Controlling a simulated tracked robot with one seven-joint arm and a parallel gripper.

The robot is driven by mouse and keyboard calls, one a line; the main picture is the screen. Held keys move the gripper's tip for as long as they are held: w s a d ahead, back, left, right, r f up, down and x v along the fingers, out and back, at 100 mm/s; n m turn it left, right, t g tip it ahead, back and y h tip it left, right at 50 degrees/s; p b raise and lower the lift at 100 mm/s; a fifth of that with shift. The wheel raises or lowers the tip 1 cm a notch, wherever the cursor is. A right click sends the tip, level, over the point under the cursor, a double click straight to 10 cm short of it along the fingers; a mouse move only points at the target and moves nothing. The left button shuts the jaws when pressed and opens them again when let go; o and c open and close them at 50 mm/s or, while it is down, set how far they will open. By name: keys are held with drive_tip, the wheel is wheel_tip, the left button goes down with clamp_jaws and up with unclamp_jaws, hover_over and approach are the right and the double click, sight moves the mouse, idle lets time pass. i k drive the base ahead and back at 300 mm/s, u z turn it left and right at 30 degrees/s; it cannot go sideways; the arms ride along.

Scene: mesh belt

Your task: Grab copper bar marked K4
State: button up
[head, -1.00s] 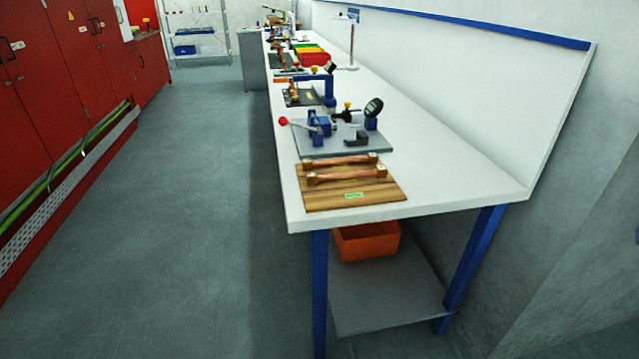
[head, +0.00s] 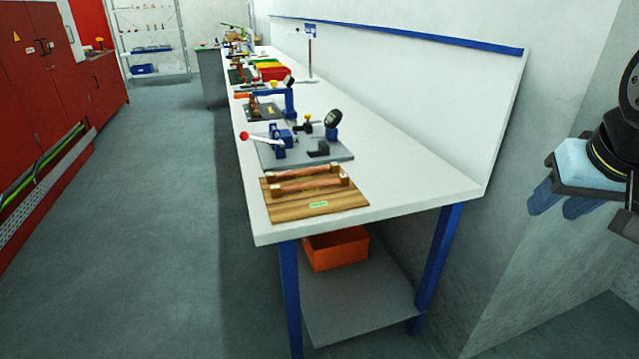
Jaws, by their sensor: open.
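Two copper bars lie side by side in wooden holders on a wooden board (head: 315,207) at the near end of the white bench. The nearer copper bar (head: 310,184) and the farther copper bar (head: 306,172) look alike. No K4 marking is readable on either; the green label on the board is too small to read. My gripper (head: 562,199) is at the right edge, with blue fingers apart and nothing between them. It is well to the right of the bench and away from the bars.
The white bench (head: 400,200) runs away from me, with blue legs. A grey fixture plate (head: 335,155) with a red-knobbed lever and a dial gauge stands just behind the board. An orange bin (head: 336,249) sits on the lower shelf. The floor left of the bench is clear.

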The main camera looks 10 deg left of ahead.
sight(342, 180)
drive_tip(key=u, duration=0.4)
drive_tip(key=i, duration=1)
drive_tip(key=z, duration=0.45)
